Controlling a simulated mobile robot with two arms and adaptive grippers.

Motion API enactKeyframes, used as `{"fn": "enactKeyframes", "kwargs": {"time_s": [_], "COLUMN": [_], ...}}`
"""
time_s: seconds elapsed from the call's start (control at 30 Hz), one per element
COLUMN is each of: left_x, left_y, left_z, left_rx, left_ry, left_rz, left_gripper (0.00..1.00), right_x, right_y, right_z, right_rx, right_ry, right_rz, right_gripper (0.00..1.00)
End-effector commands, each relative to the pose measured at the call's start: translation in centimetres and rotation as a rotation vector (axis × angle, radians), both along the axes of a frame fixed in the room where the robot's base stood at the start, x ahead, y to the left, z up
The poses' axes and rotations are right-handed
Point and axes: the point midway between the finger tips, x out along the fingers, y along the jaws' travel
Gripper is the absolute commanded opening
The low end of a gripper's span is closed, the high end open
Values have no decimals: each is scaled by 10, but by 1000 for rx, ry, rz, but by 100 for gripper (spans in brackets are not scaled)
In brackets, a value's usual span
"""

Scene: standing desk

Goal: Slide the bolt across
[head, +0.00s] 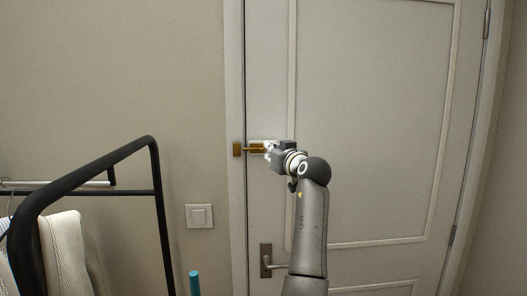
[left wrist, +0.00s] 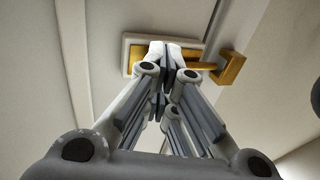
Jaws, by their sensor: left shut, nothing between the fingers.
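A brass bolt (head: 256,149) is mounted on the white door at its left edge, above the door handle. Its brass keeper (head: 237,149) sits on the door frame just to the left. In the left wrist view the bolt's rod (left wrist: 202,66) stretches from the white-edged backing plate towards the keeper (left wrist: 231,67); I cannot tell whether its tip is inside. My left gripper (head: 268,149) is at the right part of the bolt, fingers shut with nothing between them. In the wrist view its fingertips (left wrist: 167,55) cover part of the bolt. My right gripper is not in view.
The closed door (head: 365,120) has a lever handle (head: 266,262) below the bolt. A light switch (head: 199,216) is on the wall. A black-framed clothes rack (head: 158,190) with hanging clothes (head: 66,256) stands at lower left. A teal post (head: 195,283) rises at the bottom.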

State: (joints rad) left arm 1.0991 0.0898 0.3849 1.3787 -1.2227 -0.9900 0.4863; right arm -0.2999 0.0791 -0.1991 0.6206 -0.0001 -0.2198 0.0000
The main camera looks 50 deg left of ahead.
Motion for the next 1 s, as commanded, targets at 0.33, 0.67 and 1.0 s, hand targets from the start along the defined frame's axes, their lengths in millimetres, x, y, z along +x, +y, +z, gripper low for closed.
{"fn": "enactKeyframes", "kwargs": {"time_s": [0.33, 0.67, 1.0], "left_x": [-6, -11, -16], "left_y": [5, 9, 13], "left_z": [0, 0, 0], "left_rx": [0, 0, -1], "left_ry": [0, 0, -1], "left_rz": [1, 2, 1], "left_gripper": [0, 0, 0], "right_x": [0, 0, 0], "right_y": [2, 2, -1], "right_z": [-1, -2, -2], "right_rx": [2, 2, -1], "right_ry": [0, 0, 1], "right_rz": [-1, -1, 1], "right_gripper": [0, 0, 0]}}
